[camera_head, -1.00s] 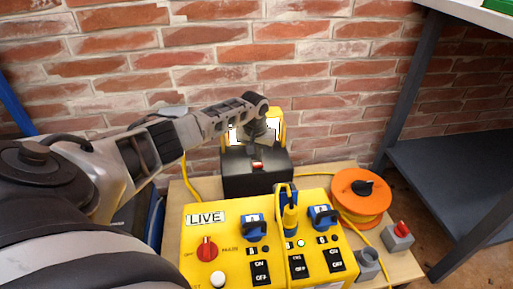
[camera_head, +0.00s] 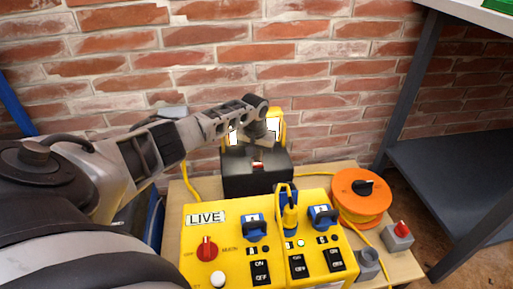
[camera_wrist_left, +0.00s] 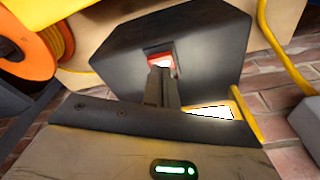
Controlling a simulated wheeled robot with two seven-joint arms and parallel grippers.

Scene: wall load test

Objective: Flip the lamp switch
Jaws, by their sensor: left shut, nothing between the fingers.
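The lamp has a black box base (camera_head: 270,182) and a yellow frame (camera_head: 282,124) with bright white panels behind my gripper. Its red rocker switch (camera_wrist_left: 160,62) sits in a recess on the box, and a small part of the switch (camera_head: 258,164) shows in the head view. My left gripper (camera_wrist_left: 160,70) is shut and empty, with its fingertips at the switch, overlapping its lower part in the wrist view. Whether they touch it I cannot tell. In the head view the left gripper (camera_head: 258,153) is just above the box. My right gripper is out of view.
A yellow power panel (camera_head: 225,255) marked LIVE, with plugs and switches, stands in front of the lamp. An orange cable reel (camera_head: 350,187) and a grey box with a red knob (camera_head: 398,238) are to the right. A brick wall (camera_head: 320,60) is close behind.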

